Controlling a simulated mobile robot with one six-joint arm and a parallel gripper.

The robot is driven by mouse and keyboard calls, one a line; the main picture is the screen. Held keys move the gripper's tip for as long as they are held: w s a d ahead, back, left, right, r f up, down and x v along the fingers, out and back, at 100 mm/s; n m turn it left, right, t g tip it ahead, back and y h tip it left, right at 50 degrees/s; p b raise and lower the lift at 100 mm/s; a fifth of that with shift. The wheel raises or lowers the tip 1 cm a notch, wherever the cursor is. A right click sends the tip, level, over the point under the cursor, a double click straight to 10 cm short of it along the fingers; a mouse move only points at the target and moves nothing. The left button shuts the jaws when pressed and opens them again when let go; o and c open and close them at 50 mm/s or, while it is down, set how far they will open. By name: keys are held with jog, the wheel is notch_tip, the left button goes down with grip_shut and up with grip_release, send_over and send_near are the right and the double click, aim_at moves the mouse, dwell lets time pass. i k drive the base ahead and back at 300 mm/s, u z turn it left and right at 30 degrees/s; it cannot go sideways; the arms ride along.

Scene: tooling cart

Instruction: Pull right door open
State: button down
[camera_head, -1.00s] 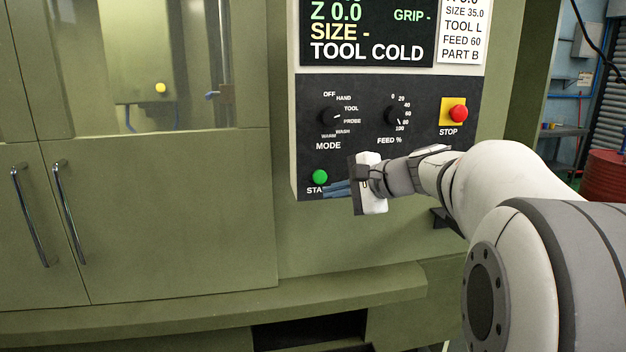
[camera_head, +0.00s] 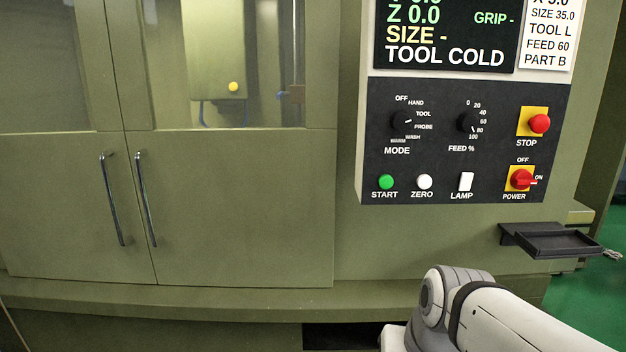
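The right door (camera_head: 240,215) is a green panel with a window in its upper part. It sits flush beside the left door (camera_head: 60,200), with a thin seam between them, and looks closed. Its vertical metal handle (camera_head: 145,200) is just right of the seam. The left door's handle (camera_head: 111,199) stands close beside it. My arm shows at the lower right, below the control panel. My gripper is out of the picture, so its opening and its distance from the handle cannot be seen.
The control panel (camera_head: 385,180) juts out right of the doors, with knobs, buttons and a red stop button (camera_head: 540,123). A black tray (camera_head: 555,241) sticks out at the right. A green ledge (camera_head: 230,300) runs below the doors. The space before the handles looks clear.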

aim_at(252, 207)
jog(key=k, duration=1.2)
jog(key=u, duration=0.65)
jog(key=i, duration=1.9)
jog(key=z, duration=0.55)
